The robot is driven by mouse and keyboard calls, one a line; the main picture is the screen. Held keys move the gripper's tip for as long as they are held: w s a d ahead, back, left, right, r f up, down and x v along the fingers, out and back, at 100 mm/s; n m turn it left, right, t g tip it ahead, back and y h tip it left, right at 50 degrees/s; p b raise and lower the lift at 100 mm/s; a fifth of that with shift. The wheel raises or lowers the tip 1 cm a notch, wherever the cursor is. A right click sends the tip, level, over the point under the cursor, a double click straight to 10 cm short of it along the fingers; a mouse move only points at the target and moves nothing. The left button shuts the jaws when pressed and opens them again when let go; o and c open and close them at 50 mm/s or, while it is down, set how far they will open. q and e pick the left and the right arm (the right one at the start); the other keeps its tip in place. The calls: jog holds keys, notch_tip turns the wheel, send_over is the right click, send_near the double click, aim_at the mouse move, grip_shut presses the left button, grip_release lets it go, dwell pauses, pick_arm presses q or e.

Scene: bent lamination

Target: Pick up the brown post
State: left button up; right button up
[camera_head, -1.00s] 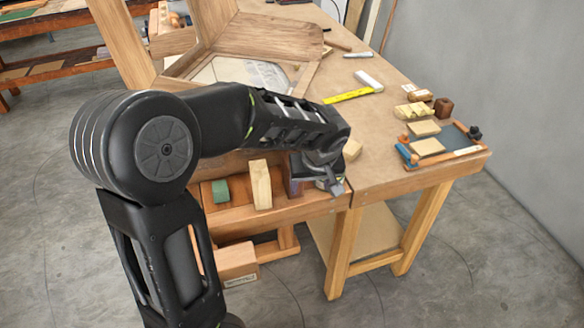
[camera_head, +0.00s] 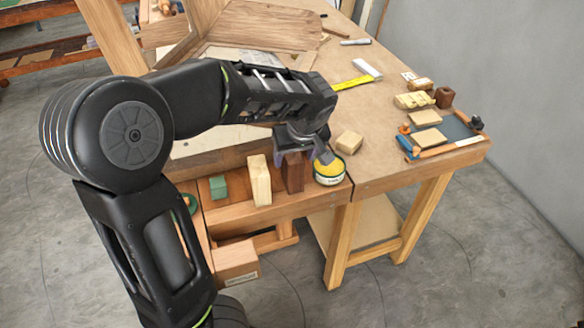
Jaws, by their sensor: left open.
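The brown post (camera_head: 294,178) stands upright on the wooden ledge at the front of the bench, between a pale wooden post and a round tin. My left gripper (camera_head: 303,157) is over its top, fingers pointing down and spread. One finger shows at the right of the post's top, the other at its left. The gripper hides the top of the post, and I cannot tell whether the fingers touch it. My right gripper is out of view.
The pale post (camera_head: 259,180) stands close on the left, with a green block (camera_head: 218,187) beyond it. The yellow-topped tin (camera_head: 329,174) is close on the right. A pale block (camera_head: 349,142) lies on the bench behind. A tray (camera_head: 466,127) sits at the bench's right end.

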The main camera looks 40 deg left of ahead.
pick_arm(q)
jog(key=shift+x, duration=1.3)
jog(key=x, duration=0.5)
jog(key=shift+a+f, duration=0.1)
jog(key=shift+f, duration=0.05)
grip_shut()
dwell(0.3)
